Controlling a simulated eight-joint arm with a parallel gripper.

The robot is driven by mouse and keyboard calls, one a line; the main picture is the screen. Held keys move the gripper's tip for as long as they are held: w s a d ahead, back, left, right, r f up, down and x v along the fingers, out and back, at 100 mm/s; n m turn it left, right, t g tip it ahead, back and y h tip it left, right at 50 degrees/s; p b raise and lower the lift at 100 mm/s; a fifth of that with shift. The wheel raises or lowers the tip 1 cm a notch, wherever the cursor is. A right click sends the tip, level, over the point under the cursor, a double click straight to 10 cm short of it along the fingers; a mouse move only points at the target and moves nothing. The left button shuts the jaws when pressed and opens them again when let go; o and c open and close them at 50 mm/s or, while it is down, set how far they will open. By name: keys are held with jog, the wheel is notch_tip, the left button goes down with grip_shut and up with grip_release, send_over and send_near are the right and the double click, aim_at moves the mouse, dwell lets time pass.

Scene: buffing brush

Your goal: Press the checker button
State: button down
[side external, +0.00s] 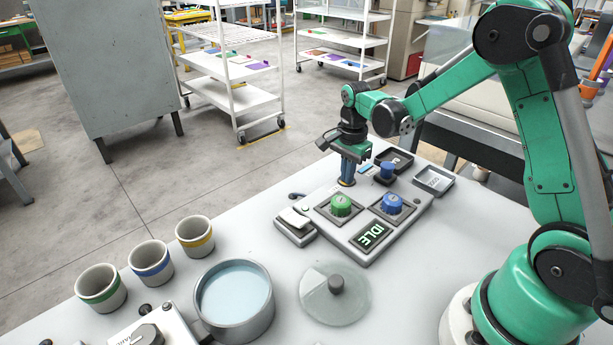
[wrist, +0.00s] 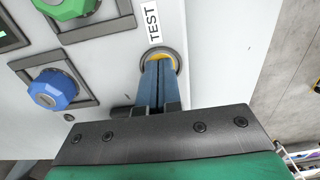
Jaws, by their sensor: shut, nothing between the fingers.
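The checker (side external: 340,234) is a light grey box on the table, with a green knob (side external: 341,205), a blue knob (side external: 392,204) and a display (side external: 373,235) reading IDLE. In the wrist view, the button (wrist: 160,54) is a yellow disc in a metal ring beside the TEST label (wrist: 152,23). My gripper (wrist: 161,67) is shut and empty, its blue fingertips at the button and covering much of it. Whether they touch or press it, I cannot tell. In the side external view my gripper (side external: 346,183) points down at the checker's far edge, and the button is hidden.
A blue peg-like part (side external: 387,172) and small dark trays (side external: 433,180) stand right of my gripper. A round basin (side external: 235,300), a clear disc with a dark knob (side external: 335,292) and three banded cups (side external: 151,262) stand on the near table.

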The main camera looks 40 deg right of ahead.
jog(key=shift+f, duration=0.15)
notch_tip(320, 180, up, 14)
dwell(0.4)
jog(key=shift+s+a, duration=0.1)
dwell(0.4)
jog(key=s+a+f+n+t, duration=0.2)
jog(key=s+a+n+t, duration=0.5)
jog(key=n, duration=1.1)
jog(key=s+a, duration=0.2)
jog(key=a, duration=0.1)
